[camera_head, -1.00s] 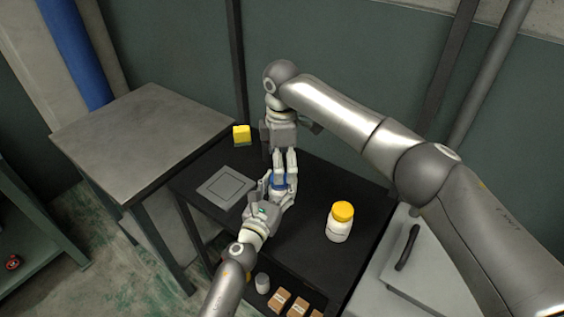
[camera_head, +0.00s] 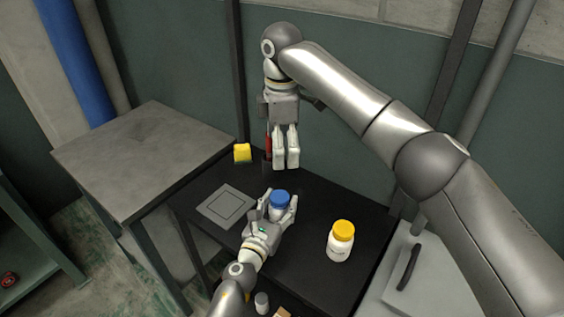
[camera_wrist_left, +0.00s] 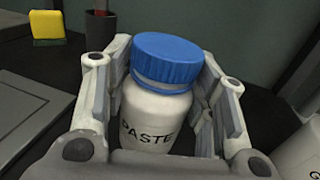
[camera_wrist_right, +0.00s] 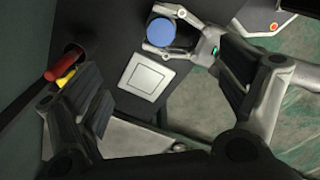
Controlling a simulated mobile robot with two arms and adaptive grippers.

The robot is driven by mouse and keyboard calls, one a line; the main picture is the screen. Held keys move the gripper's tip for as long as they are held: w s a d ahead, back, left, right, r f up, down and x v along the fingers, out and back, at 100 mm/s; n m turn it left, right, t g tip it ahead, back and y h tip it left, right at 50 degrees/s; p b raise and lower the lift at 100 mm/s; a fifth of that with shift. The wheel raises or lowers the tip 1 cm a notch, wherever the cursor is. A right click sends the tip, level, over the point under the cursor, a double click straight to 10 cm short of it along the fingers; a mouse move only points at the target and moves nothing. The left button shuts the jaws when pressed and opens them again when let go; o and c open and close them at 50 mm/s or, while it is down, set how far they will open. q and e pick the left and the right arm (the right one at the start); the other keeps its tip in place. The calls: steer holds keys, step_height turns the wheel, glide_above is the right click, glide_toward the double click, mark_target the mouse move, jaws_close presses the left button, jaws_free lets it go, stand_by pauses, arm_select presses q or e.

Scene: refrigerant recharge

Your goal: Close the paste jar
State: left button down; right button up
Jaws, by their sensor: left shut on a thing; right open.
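The paste jar (camera_wrist_left: 152,112) is white with "PASTE" printed on it and stands upright between the fingers of my left gripper (camera_head: 278,210), which is shut on it. The blue lid (camera_wrist_left: 168,58) sits on top of the jar; whether it is tight I cannot tell. The lid also shows in the head view (camera_head: 280,198) and from above in the right wrist view (camera_wrist_right: 174,33). My right gripper (camera_head: 287,165) is open and empty, raised above the table behind the jar, with its fingers pointing down. The jar's lower part is hidden in the head view.
A white bottle with a yellow cap (camera_head: 341,240) stands to the right on the black table (camera_head: 300,262). A grey square plate (camera_head: 226,206) lies at left. A yellow sponge (camera_head: 242,153) and a dark cup holding a red-handled tool (camera_head: 268,140) are at the back.

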stand_by(0.3)
arm_select(q)
steer(key=c, duration=0.5)
jaws_free()
steer(key=shift+c, duration=0.2)
steer(key=shift+s, duration=0.1)
steer(key=v, duration=1.2)
